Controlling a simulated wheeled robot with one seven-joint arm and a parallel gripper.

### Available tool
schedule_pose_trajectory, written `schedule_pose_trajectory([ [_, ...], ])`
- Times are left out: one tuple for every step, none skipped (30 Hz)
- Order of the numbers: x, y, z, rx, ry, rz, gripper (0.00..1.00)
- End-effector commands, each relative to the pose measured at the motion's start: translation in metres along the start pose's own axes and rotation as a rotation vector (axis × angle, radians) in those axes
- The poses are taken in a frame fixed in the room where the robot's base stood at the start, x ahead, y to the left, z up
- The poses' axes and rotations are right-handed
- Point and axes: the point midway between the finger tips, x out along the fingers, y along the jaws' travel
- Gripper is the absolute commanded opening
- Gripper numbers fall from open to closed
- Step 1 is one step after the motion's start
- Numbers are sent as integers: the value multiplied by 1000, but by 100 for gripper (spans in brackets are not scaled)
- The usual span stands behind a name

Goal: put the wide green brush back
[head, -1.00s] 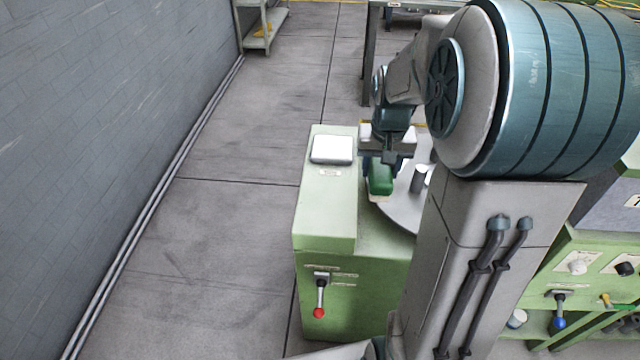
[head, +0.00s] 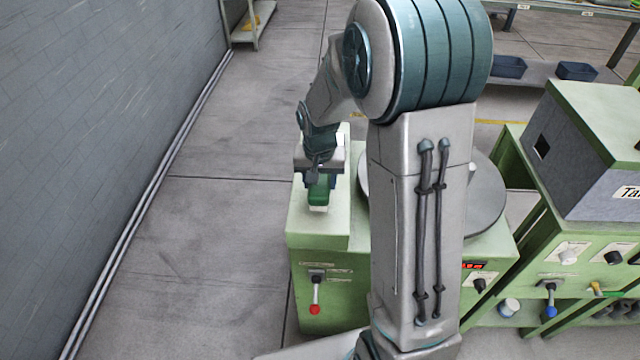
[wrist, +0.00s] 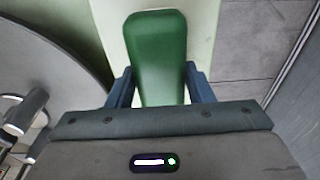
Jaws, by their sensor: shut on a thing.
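My gripper (head: 318,178) is shut on the wide green brush (head: 318,195). The brush hangs below the fingers, with a pale strip at its lower edge. It is over the pale green top of the machine's left block (head: 308,232); I cannot tell whether it touches that top. In the wrist view the brush (wrist: 157,45) is a rounded green block between the two blue-grey fingers (wrist: 157,85). The white pad on the block's top is mostly hidden behind my gripper.
A round grey turntable (head: 487,195) lies right of the block, partly behind my arm. A lever with a red knob (head: 315,308) is on the block's front. A grey-sided machine (head: 590,165) stands at right. Open floor (head: 215,230) and a wall lie left.

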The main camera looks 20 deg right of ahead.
Motion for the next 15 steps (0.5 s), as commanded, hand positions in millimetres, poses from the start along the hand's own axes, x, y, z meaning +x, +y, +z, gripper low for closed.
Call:
schedule_pose_trajectory([
  [8,0,1,0,-4,1,29],
  [11,0,2,0,-3,1,29],
  [16,0,2,0,-4,1,29],
  [18,0,2,0,-2,0,29],
  [19,0,2,0,-1,0,29],
  [20,0,3,0,-1,0,29],
  [20,0,3,0,0,0,29],
  [20,0,2,0,0,0,29],
  [20,0,2,0,0,0,29],
  [20,0,2,0,0,0,29],
  [20,0,2,0,0,0,29],
  [20,0,2,0,0,0,29],
  [21,0,2,0,0,0,29],
  [22,0,3,0,0,0,29],
  [24,0,3,0,0,0,29],
])
